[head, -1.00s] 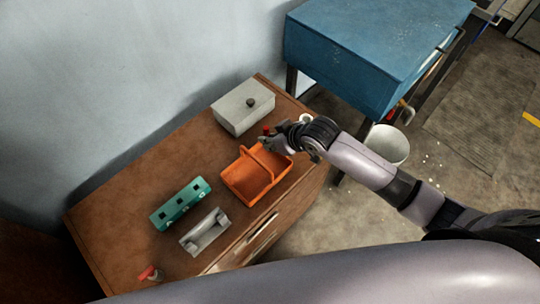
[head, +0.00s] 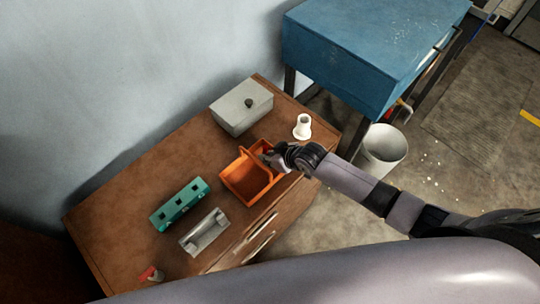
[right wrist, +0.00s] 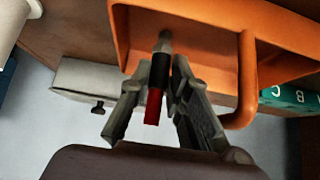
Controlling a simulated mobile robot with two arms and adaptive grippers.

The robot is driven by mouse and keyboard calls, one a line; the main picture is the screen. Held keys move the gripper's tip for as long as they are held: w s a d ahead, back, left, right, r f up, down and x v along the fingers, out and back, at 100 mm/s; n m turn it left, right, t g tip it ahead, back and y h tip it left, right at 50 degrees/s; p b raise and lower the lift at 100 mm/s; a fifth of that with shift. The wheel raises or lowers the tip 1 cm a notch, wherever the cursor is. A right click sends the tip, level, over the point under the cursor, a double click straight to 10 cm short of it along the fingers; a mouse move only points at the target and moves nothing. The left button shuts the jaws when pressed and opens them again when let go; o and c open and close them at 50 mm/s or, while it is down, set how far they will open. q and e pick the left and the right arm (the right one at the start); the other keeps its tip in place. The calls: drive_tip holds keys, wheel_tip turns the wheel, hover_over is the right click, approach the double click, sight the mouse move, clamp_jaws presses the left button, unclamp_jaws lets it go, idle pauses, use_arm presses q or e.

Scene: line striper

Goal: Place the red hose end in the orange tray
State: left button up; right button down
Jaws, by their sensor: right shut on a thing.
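The red hose end (right wrist: 154,98), with a red end, a black band and a grey tip, is between the fingers of my right gripper (right wrist: 160,75) in the right wrist view. The gripper is shut on it. The grey tip points toward the inside of the orange tray (right wrist: 205,22). In the head view my right gripper (head: 268,158) is at the right side of the orange tray (head: 260,196), by its handle. The hose end is hidden there. I cannot tell whether it touches the tray. My left gripper is not in view.
A grey box with a dark knob (head: 238,112) and a white cup-like piece (head: 302,130) stand behind the tray. A green block with holes (head: 180,205), a grey holder (head: 203,234) and a small red-topped thing (head: 150,273) are to the left on the brown cabinet (head: 120,215).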

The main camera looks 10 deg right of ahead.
drive_tip(key=c, duration=1.5)
unclamp_jaws()
drive_tip(key=shift+f, duration=0.15)
drive_tip(key=shift+r, duration=0.3)
drive_tip(key=v, duration=1.1)
drive_tip(key=shift+s+d+r, duration=0.2)
drive_tip(key=shift+s, duration=0.15)
